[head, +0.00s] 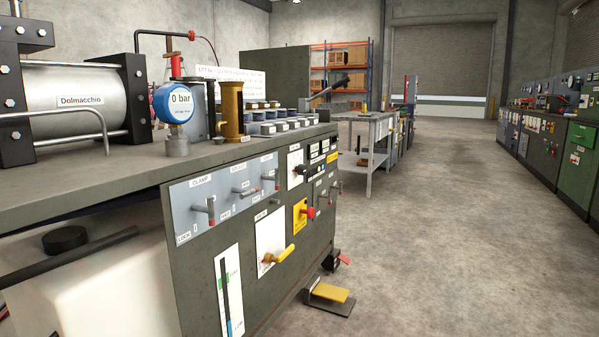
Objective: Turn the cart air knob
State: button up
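A grey cart or bench (200,278) stands close on the left, with several controls on its side panel. A yellow lever handle (280,254) sits on a white plate. A red knob (308,212) sits on a yellow plate up and right of it. The labels by these are too small to read, so I cannot tell which control is the air knob. A round blue-rimmed gauge (175,102) on top reads 0 bar. My gripper is not in view.
Levers on a grey panel (225,198) stick out from the cart's side. A yellow foot pedal (329,292) lies on the floor at its base. A white-legged table (362,150) stands beyond. Concrete floor (450,230) is clear to the right, up to a row of cabinets (580,165).

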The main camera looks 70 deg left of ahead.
aim_at(302, 170)
jog(key=u, duration=2.45)
